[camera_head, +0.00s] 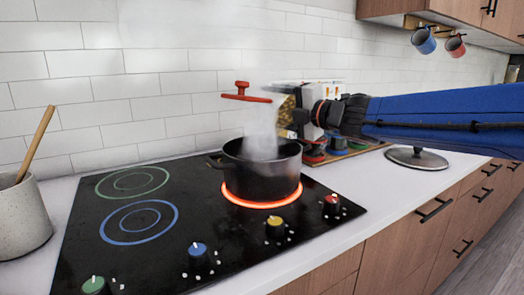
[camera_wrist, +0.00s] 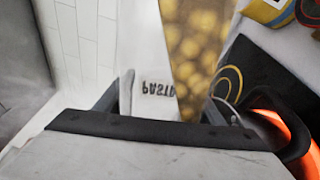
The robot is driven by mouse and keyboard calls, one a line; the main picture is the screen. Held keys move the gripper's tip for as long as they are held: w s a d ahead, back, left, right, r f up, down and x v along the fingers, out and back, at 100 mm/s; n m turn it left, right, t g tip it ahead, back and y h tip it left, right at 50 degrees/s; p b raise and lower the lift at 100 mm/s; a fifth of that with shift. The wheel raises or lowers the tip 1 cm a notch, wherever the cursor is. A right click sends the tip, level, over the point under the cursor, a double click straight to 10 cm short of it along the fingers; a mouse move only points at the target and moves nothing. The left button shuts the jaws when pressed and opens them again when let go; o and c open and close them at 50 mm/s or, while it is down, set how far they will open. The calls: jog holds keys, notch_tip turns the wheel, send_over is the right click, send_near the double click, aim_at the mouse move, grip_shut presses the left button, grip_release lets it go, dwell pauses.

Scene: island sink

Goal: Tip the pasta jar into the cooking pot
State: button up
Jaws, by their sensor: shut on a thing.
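My gripper (camera_head: 328,113) reaches in from the right and is shut on the pasta jar. In the wrist view the clear pasta jar (camera_wrist: 190,40) lies between the fingers, with golden pasta inside and an inverted PASTA label (camera_wrist: 158,88). In the head view the jar is partly hidden by steam and the gripper, so its exact tilt is hard to tell. The dark cooking pot (camera_head: 262,175) stands open on a glowing red burner, below and left of the gripper. Its inside is veiled by steam. Part of the pot (camera_wrist: 292,140) shows at the lower right of the wrist view.
A red-handled fitting (camera_head: 246,93) stands above the pot. Several jars and boxes (camera_head: 330,152) stand behind it, right of the hob. A glass lid (camera_head: 416,158) lies on the counter at right. A utensil crock (camera_head: 22,215) stands at left. Mugs (camera_head: 423,41) hang upper right.

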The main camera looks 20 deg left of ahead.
aim_at(264, 125)
jog(key=shift+s+a+r+n, duration=0.1)
jog(key=shift+s+r+n, duration=0.15)
jog(key=shift+r+n, duration=0.25)
jog(key=shift+s+a+f+n+p, duration=0.25)
jog(key=shift+s+f+n+p, duration=0.2)
jog(key=shift+n, duration=0.45)
dwell(0.7)
jog(key=shift+s+a+r+n, duration=0.25)
jog(key=shift+s+n, duration=0.15)
jog(key=shift+n, duration=0.35)
jog(key=shift+s+a+r+n, duration=0.1)
jog(key=shift+s+r+n, duration=0.25)
jog(key=shift+n, duration=0.4)
dwell(1.8)
jog(key=w+m, duration=0.1)
jog(key=f+m, duration=0.1)
jog(key=shift+w+d+f+m, duration=0.1)
jog(key=shift+w+d+m, duration=0.25)
jog(key=shift+d+m, duration=0.05)
jog(key=shift+w+m, duration=0.1)
jog(key=shift+m, duration=0.3)
